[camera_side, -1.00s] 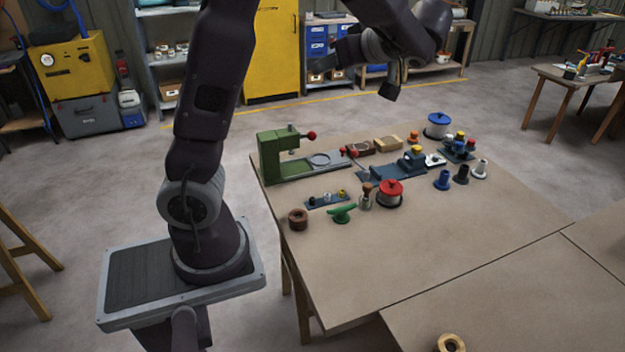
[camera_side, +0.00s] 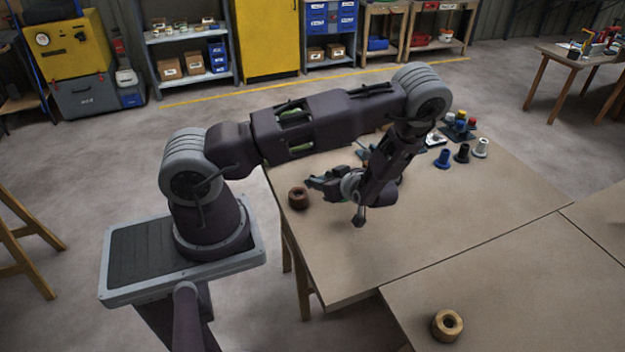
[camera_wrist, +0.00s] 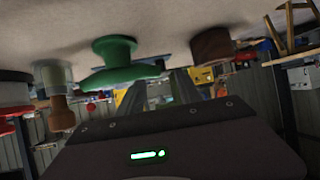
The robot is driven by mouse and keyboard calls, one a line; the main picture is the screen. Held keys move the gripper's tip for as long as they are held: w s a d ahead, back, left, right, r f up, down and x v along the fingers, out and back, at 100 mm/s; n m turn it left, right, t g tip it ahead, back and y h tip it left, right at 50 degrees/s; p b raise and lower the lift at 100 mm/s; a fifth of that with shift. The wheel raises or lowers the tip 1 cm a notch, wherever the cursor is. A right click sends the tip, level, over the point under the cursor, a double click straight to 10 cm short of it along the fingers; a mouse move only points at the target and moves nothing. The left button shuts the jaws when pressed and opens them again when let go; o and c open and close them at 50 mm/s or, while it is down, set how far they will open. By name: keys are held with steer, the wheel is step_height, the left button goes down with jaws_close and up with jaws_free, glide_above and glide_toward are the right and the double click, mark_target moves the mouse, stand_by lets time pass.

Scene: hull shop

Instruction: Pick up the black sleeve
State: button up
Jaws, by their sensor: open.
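The black sleeve (camera_side: 462,154) stands on the table at the right in the side view, flange down, between a blue sleeve (camera_side: 442,159) and a light grey sleeve (camera_side: 481,149). My gripper (camera_side: 312,183) is low over the table's left part, well left of the black sleeve, and points left. It is open with nothing seen between its fingers. In the wrist view, which is turned upside down, the fingers (camera_wrist: 158,88) are near a green cleat (camera_wrist: 115,62) and a brown ring (camera_wrist: 212,44). The black sleeve is not seen in that view.
The brown ring (camera_side: 298,197) also shows at the table's left edge in the side view. A brass ring (camera_side: 447,325) lies on the near table. A tray of coloured-topped parts (camera_side: 458,128) stands behind the sleeves. My arm hides many parts. The front of the table (camera_side: 430,240) is clear.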

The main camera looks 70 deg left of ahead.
steer(key=x, duration=0.4)
steer(key=shift+s+a+f, duration=0.15)
jaws_close()
